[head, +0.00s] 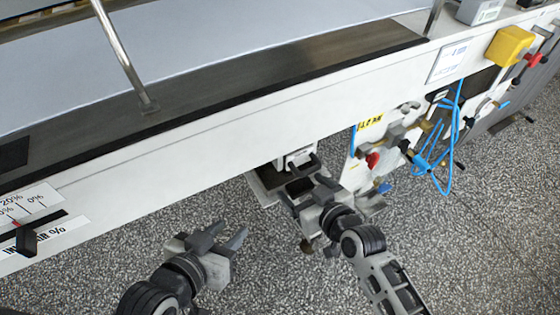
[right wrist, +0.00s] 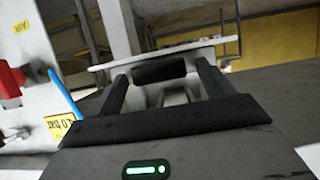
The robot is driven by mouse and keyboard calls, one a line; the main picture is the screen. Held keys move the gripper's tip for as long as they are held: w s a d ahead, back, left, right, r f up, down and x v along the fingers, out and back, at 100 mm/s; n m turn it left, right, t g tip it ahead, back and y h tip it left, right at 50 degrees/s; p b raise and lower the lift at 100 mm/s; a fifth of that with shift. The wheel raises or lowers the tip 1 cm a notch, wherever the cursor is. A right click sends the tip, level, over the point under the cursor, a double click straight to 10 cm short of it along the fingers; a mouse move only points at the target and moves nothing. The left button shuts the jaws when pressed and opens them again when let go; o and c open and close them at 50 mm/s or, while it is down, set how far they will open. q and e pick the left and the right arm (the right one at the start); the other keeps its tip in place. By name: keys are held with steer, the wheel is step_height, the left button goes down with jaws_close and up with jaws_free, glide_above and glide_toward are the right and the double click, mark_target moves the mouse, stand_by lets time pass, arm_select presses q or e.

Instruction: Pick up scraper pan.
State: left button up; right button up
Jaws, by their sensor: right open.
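My right gripper (head: 299,178) reaches under the machine's front edge in the head view. In the right wrist view the right gripper (right wrist: 162,78) is open, its two dark fingers apart. A pale pan-like piece with a flat rim, probably the scraper pan (right wrist: 222,44), lies just ahead of the fingertips. A dark grip-like part of it shows between the fingers; I cannot tell whether they touch it. In the head view it is mostly hidden by my gripper and the machine edge. My left gripper (head: 222,240) is open and empty above the floor.
The long white machine side (head: 220,150) runs across above my right gripper. A panel with a red knob (head: 373,160), valves and a looped blue hose (head: 455,150) stands to its right. In the right wrist view the red knob (right wrist: 10,82) is at the left. Grey speckled floor (head: 480,250) is open.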

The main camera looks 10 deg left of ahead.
steer(key=c, duration=1.4)
steer(key=shift+r, duration=0.1)
